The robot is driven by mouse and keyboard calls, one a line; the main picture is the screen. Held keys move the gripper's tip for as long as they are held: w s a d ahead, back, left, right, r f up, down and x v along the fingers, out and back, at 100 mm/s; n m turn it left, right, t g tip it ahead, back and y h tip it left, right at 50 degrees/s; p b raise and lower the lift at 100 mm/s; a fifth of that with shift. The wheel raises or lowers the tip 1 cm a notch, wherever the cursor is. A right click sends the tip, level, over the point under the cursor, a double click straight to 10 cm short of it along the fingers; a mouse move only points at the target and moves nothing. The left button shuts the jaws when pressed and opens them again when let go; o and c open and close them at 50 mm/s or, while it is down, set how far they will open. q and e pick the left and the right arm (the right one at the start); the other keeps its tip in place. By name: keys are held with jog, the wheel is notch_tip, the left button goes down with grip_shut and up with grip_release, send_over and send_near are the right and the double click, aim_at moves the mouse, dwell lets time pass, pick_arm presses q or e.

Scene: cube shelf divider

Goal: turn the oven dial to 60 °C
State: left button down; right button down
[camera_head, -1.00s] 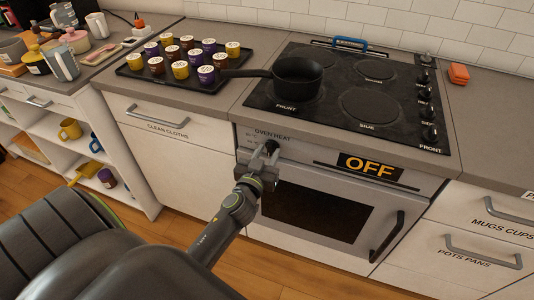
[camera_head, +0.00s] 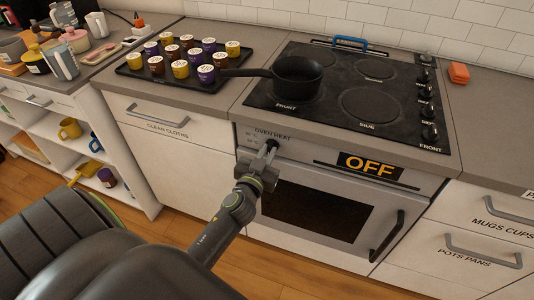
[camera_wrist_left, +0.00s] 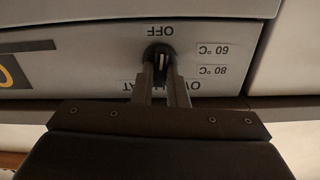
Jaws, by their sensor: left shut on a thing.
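The oven dial (camera_wrist_left: 159,54) is a small black round knob on the oven's front panel, under the words OVEN HEAT. In the left wrist view its labels appear upside down: OFF, 60 °C and 80 °C. My left gripper (camera_head: 270,151) is at the dial in the head view, and its two fingers (camera_wrist_left: 161,75) are shut on the dial in the left wrist view. The oven display (camera_head: 370,168) reads OFF in orange. The dial is largely hidden by my gripper in the head view. My right gripper is not in view.
The oven door (camera_head: 325,212) with its dark handle (camera_head: 386,237) is below and right of my gripper. Above are the cooktop (camera_head: 330,110), a black pan (camera_head: 297,76) and a tray of jars (camera_head: 130,74). Drawers flank the oven.

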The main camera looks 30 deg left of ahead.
pick_arm(q)
jog(key=m, duration=0.5)
jog(key=shift+d+f+m, duration=0.1)
jog(key=shift+f+m, duration=0.05)
jog(key=shift+m, duration=2.05)
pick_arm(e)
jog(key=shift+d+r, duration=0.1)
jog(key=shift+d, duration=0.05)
pick_arm(q)
jog(key=c, duration=1.4)
grip_release()
jog(key=shift+c, duration=0.2)
